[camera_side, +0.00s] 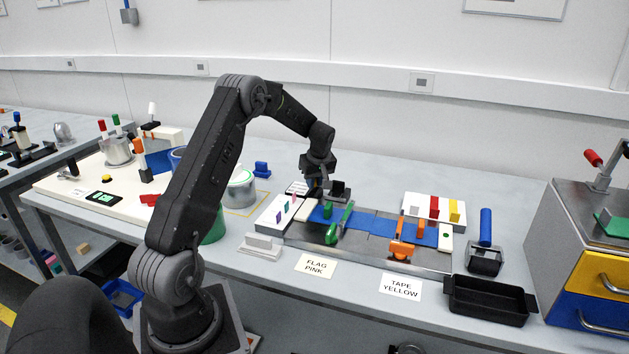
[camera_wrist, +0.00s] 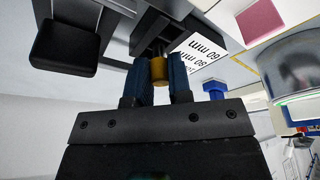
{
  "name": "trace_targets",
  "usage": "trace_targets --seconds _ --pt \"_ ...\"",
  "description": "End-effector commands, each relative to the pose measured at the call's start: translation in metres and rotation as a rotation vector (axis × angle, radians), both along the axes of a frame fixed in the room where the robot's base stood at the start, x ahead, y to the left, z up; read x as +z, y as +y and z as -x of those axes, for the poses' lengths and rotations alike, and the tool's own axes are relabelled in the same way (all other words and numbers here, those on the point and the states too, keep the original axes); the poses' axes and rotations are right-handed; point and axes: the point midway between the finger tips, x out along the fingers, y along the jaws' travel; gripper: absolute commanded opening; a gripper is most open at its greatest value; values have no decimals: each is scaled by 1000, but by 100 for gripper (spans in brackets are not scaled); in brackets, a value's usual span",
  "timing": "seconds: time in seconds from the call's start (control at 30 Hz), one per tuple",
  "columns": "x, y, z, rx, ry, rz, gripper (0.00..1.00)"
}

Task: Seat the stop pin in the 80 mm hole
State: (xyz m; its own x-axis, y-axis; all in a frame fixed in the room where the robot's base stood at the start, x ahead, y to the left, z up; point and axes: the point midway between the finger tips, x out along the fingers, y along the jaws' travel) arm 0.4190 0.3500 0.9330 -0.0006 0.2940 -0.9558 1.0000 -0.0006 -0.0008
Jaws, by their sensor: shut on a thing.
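My gripper (camera_wrist: 159,76) is shut on the stop pin (camera_wrist: 158,69), a short brass-yellow piece between its blue fingertips in the wrist view. The pin's far end is close to a dark grooved fixture (camera_wrist: 148,28); I cannot tell whether it touches or enters a hole. A white label (camera_wrist: 205,48) with millimetre markings, upside down, lies beside it; one line appears to read 80 mm. The 80 mm hole itself is not visible. In the side view my gripper (camera_side: 314,186) points down at the back of the bench, next to the dark fixture (camera_side: 339,190), and hides the pin.
A white block with coloured flags (camera_side: 282,212) stands just left and in front. Green-handled (camera_side: 332,234) and orange tools (camera_side: 403,246) lie on the blue-topped plate. A grey-green pot (camera_side: 240,190) stands to the left, a black tray (camera_side: 488,298) at the front right.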

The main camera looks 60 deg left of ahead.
Motion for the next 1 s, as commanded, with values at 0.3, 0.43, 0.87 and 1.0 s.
trace_targets --seconds 0.3,0.43,0.87,1.0 --pt "-2 0 0 0 0 -1 21" --pt "-2 0 0 0 0 -1 33" --pt "3 0 0 0 -2 -2 44" --pt "20 -5 -1 0 -3 -4 44"
